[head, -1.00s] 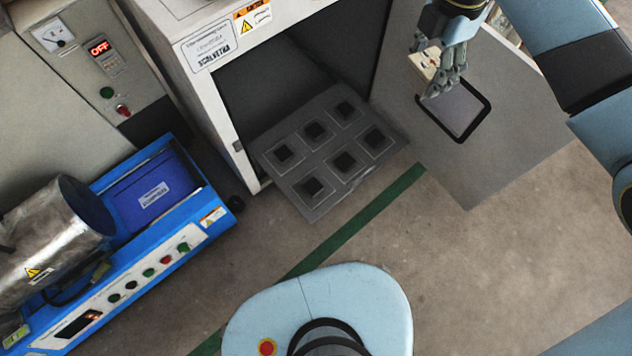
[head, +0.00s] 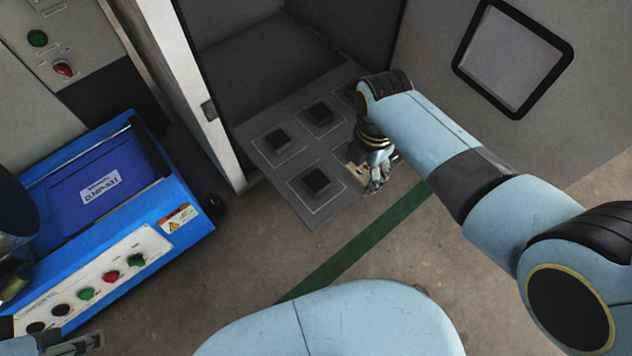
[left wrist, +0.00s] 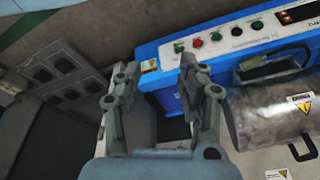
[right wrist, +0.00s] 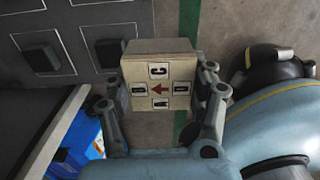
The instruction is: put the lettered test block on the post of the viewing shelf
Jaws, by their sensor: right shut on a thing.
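The lettered test block (right wrist: 148,64) is pale, with dark letters on small white tiles and a red arrow on the face towards my right wrist camera. My right gripper (right wrist: 163,92) is shut on it, one finger at each side. In the head view, the block (head: 356,177) shows partly behind my right gripper (head: 373,180), at the right edge of the grey viewing shelf (head: 318,215). The shelf carries several dark square posts in white outlines, one being the front post (head: 316,181); my right arm hides part of it. My left gripper (left wrist: 165,92) is open and empty.
A grey cabinet opening (head: 255,60) lies behind the shelf; its open door with a dark-framed window (head: 512,58) is at right. A blue machine with buttons (head: 150,235) stands at left. Bare floor with a green stripe (head: 345,255) lies in front.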

